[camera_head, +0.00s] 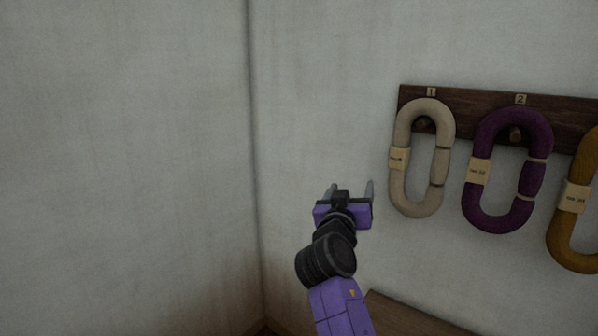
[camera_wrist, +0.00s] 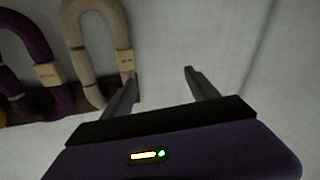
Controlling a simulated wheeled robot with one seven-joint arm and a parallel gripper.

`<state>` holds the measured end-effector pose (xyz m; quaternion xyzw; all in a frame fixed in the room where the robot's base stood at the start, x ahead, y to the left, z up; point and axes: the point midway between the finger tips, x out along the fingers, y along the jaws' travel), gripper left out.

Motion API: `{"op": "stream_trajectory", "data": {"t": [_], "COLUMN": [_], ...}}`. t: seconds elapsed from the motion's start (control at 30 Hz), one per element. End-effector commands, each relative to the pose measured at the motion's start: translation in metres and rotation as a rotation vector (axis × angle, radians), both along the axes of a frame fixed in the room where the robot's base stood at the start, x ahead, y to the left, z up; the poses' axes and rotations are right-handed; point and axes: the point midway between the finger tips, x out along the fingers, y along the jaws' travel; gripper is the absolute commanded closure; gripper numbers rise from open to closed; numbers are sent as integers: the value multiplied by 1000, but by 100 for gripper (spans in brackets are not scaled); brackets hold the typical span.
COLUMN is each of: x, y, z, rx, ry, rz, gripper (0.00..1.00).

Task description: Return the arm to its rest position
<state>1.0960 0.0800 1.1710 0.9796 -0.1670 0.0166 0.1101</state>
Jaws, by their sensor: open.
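My gripper (camera_head: 349,188) is raised in front of the wall, left of the hanging yarn loops, with its two fingers apart and nothing between them. In the wrist view my gripper (camera_wrist: 158,78) also shows both fingers spread with only bare wall between the tips. My purple and black arm reaches up from the bottom of the head view. No rest mount for the arm is visible.
A dark peg board (camera_head: 470,112) on the wall bears a cream loop (camera_head: 400,182) at label 1, a purple loop (camera_head: 487,220) at label 2 and a mustard loop (camera_head: 560,245) cut by the frame edge. A wooden surface (camera_head: 400,318) lies below. Bare wall (camera_head: 130,150) fills the left.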

Motion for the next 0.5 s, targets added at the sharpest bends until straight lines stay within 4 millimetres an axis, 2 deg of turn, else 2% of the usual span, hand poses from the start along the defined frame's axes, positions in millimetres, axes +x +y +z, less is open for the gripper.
{"op": "stream_trajectory", "data": {"t": [0.03,0.2,0.37,0.5], "x": [-10,-53,-105,-157], "y": [2,11,12,8], "z": [-24,-85,-133,-166], "rx": [-12,-44,-54,-51], "ry": [8,7,-2,-13], "rz": [42,186,290,359], "gripper": [32,32,32,32]}}
